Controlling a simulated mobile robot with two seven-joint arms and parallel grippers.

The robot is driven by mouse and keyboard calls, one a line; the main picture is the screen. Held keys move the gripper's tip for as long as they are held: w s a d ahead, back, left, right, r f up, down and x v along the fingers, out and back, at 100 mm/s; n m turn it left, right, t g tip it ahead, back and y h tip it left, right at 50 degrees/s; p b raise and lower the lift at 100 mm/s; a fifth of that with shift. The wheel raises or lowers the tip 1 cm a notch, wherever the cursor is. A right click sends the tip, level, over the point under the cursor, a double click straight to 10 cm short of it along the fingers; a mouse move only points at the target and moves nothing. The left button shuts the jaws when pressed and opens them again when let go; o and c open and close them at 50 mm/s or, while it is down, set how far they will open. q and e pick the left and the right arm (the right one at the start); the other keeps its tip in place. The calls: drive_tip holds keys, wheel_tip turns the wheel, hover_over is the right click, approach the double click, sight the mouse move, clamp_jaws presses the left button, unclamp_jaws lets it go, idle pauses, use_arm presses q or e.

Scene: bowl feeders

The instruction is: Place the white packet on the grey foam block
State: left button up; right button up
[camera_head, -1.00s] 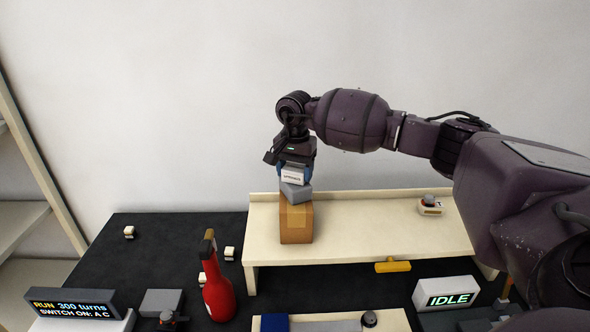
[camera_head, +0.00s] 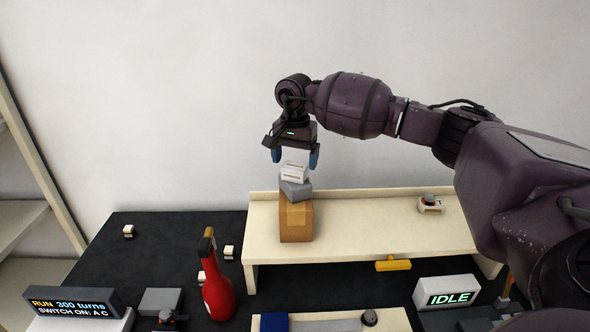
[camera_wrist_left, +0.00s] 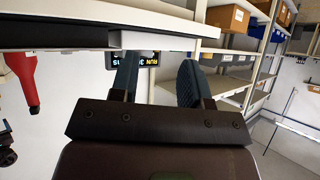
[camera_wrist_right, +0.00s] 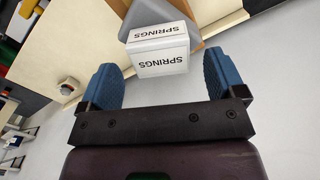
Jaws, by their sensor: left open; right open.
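The white packet (camera_head: 294,172), marked SPRINGS, rests on the grey foam block (camera_head: 297,190), which sits on top of a brown cardboard box on the shelf. In the right wrist view the packet (camera_wrist_right: 160,50) lies just beyond the fingertips, with part of the foam block (camera_wrist_right: 155,12) behind it. My right gripper (camera_head: 295,158) is open and empty just above the packet. Its fingers are apart from the packet. My left gripper (camera_wrist_left: 160,75) is open and empty in its wrist view; it does not show in the head view.
The brown box (camera_head: 296,225) stands on a cream raised shelf (camera_head: 370,228). A red bottle (camera_head: 217,290) stands on the dark table left of the shelf. A small button unit (camera_head: 431,204) is at the shelf's right. An IDLE display (camera_head: 447,292) stands at front right.

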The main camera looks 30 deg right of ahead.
sight(295, 166)
wheel_tip(295, 166, up, 9)
drive_tip(key=b, duration=0.1)
drive_tip(key=shift+f, duration=0.1)
idle(0.6)
